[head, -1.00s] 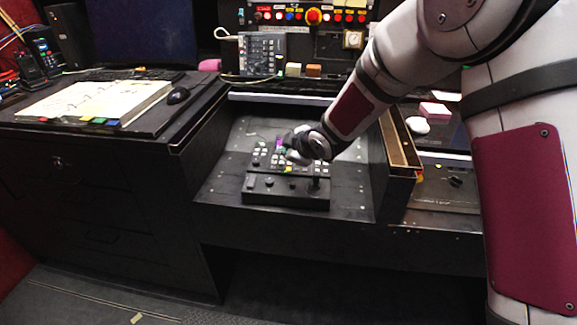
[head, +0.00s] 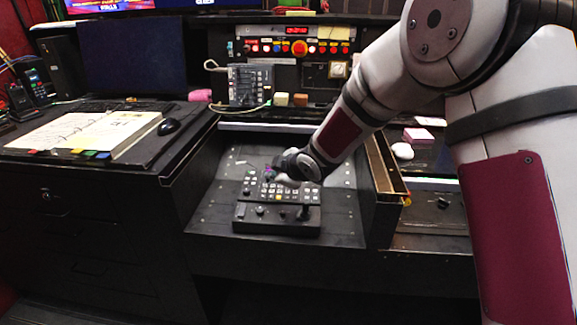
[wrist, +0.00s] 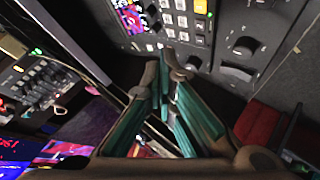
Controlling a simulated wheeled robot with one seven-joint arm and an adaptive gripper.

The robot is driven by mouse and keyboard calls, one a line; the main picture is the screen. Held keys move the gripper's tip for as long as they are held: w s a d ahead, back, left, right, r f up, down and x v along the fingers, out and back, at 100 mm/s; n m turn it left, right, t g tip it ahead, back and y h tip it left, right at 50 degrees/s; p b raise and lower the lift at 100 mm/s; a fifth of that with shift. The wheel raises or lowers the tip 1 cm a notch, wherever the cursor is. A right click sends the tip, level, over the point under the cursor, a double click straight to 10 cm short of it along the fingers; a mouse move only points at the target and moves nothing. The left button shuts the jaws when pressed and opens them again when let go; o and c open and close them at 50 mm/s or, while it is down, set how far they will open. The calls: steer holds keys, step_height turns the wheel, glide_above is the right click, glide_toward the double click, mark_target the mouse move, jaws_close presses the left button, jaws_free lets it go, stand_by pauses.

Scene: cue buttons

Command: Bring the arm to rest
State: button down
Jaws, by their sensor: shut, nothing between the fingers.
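My gripper (head: 272,176) is low over the black button panel (head: 262,219) on the sloped console, in front of my arm's wrist. In the wrist view my gripper (wrist: 163,72) shows with its fingers together and nothing between them. The panel's pale square buttons (wrist: 182,20) and a small coloured screen (wrist: 130,17) lie beyond the fingertips there. Whether the fingertips touch the panel cannot be told. My arm reaches in from the right, and my wrist hides part of the panel's upper edge.
An open book (head: 90,132) and a mouse (head: 169,127) lie on the left desk. A mixer (head: 250,86) and lit control panel stand behind. A narrow open wooden box (head: 383,170) stands close to the right of my forearm, with a pink block (head: 418,135) beyond.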

steer(key=s+d+r+m+g+h, duration=0.1)
steer(key=s+d+r+m+h, duration=0.15)
steer(key=s+d+r, duration=0.45)
steer(key=s+d+r+m+h, duration=0.2)
steer(key=s+d+m, duration=0.25)
steer(key=d, duration=0.45)
steer(key=s+d+r+m+g+h, duration=0.1)
steer(key=s+d+r+m+h, duration=0.15)
steer(key=s+d+r, duration=0.35)
steer(key=s+d+f+m+g+y, duration=0.1)
steer(key=s+d+m+g, duration=0.25)
steer(key=s, duration=1.15)
steer(key=s+d+f+m+g, duration=0.1)
steer(key=s+d+m+g, duration=0.2)
steer(key=s, duration=1.2)
step_height(320, 180, up, 15)
steer(key=m+t+p, duration=0.1)
steer(key=t+p, duration=0.3)
steer(key=p, duration=0.9)
steer(key=shift+s+r+p, duration=0.2)
steer(key=shift+s+p, duration=0.05)
steer(key=shift+p, duration=0.1)
